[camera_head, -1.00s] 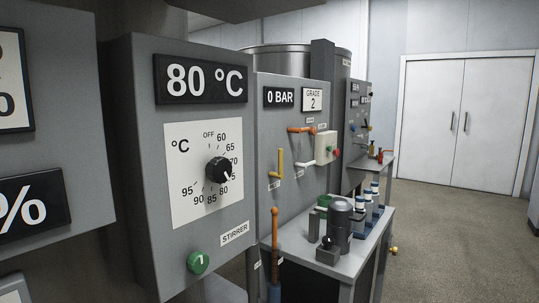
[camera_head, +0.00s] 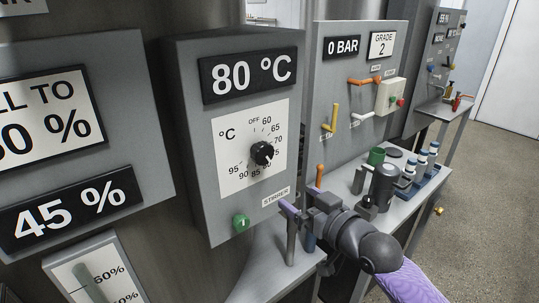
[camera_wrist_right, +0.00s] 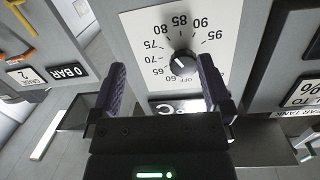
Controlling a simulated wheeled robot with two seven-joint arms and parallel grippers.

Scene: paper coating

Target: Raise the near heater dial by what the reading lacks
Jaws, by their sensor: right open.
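The heater dial (camera_head: 262,153) is a black knob on a white °C scale plate (camera_head: 225,145), under a display (camera_head: 247,76) reading 80 °C. Its white pointer is at the lower right, on the 75 to 80 side; the exact mark is hard to read. My right gripper (camera_head: 300,208) is open and empty, below and right of the dial, apart from it. In the right wrist view the dial (camera_wrist_right: 183,63) shows beyond and between the two spread purple-padded fingers (camera_wrist_right: 162,88). My left gripper is not in view.
A green button (camera_head: 241,222) and STIRRER label sit below the dial. At left are a panel reading 45 % (camera_head: 70,208) and a partly cut-off fill sign (camera_head: 45,118). An orange-topped lever (camera_head: 319,175) and a bench (camera_head: 395,212) with a dark pump are close to my right arm.

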